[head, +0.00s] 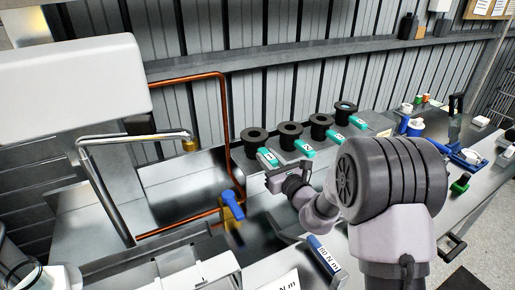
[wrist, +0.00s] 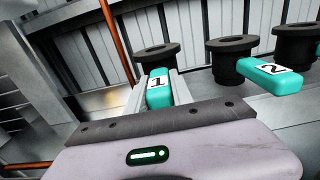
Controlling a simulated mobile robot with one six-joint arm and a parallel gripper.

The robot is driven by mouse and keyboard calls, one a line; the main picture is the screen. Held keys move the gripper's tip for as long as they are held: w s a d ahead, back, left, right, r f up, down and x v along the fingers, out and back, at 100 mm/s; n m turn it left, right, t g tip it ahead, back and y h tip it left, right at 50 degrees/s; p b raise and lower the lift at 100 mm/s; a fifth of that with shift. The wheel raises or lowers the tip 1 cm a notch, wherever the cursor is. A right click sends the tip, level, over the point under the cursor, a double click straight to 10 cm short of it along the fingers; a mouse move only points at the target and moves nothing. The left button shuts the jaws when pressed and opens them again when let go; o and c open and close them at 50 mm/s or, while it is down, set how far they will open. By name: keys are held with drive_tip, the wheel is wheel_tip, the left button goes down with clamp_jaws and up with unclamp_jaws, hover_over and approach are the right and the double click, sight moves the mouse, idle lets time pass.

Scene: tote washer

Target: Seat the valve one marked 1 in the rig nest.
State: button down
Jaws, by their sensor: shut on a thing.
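Valve one has a teal handle (wrist: 158,90) with a white label marked 1, and it shows in the head view (head: 267,157) at the left end of a row. A black flanged cylinder (wrist: 158,53) stands right behind the handle; I cannot tell if they are joined. My gripper (wrist: 155,90) is shut on the handle, with one pale finger on each side of it. In the head view my gripper (head: 274,172) is at the front of the row, partly hidden by my wrist. I cannot make out which thing is the rig nest.
A teal handle marked 2 (wrist: 263,72) and its black cylinder (wrist: 231,52) are close on the right, with more such pairs beyond. A copper pipe (head: 224,110) and a blue-handled valve (head: 232,205) are on the left. A shelf (head: 250,62) runs along the wall.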

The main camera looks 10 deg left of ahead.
drive_tip(key=shift+r+p, duration=2.15)
drive_tip(key=shift+r, duration=0.75)
drive_tip(key=shift+f, duration=0.1)
